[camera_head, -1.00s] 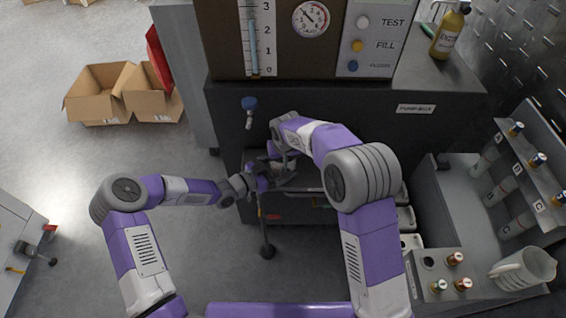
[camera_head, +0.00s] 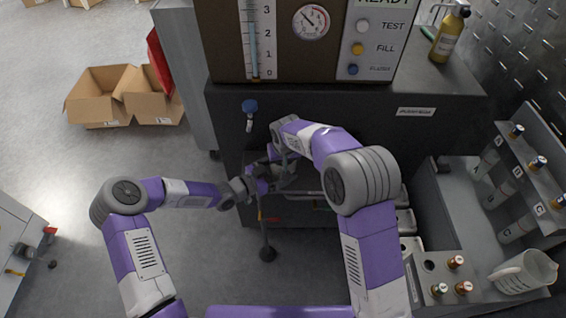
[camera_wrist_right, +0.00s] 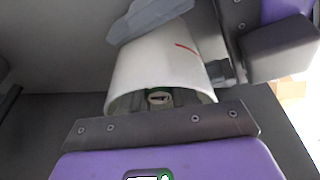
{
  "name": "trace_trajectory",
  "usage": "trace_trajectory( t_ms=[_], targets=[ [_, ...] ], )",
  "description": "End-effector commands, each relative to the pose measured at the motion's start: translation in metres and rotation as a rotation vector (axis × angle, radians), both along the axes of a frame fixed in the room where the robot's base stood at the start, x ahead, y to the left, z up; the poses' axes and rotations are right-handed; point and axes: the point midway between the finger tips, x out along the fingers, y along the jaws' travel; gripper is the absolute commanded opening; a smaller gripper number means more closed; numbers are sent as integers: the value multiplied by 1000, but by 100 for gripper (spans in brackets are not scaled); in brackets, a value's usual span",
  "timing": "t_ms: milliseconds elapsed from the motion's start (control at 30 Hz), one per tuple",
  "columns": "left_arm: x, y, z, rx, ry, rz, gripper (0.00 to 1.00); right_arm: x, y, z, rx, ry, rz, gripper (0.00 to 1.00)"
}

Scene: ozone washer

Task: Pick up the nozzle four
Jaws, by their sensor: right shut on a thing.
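Several short nozzles with copper or gold tops (camera_head: 455,262) stand in a grey holder (camera_head: 415,285) at the lower right of the head view; one hole there is empty. I cannot tell which is nozzle four. My right gripper (camera_head: 283,175) is in front of the dark cabinet, close to my left gripper (camera_head: 256,183). In the right wrist view my right gripper (camera_wrist_right: 165,70) is shut on a white hollow cylinder (camera_wrist_right: 150,70) with a red mark; something green and metallic shows inside its open end. My left gripper's fingers are too small and overlapped to read.
The dark cabinet (camera_head: 340,130) carries a machine (camera_head: 290,40) with a gauge and buttons. A rack (camera_head: 530,165) with labelled slots and a white jug (camera_head: 525,273) are at the right. Open cardboard boxes (camera_head: 97,100) lie at the left. Floor between is clear.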

Motion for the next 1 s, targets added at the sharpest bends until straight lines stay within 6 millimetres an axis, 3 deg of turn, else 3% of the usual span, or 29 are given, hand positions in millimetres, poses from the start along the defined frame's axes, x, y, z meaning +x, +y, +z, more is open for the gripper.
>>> trace_trajectory(
  t_ms=[700, 1000],
  targets=[
    [0, 0, -1, 2, 3, 0, 74, 0, 0, 70, 2, -3, 0, 0],
    [0, 0, -1, 2, 3, 0, 74, 0, 0, 89, 1, -2, 0, 0]
  ],
)
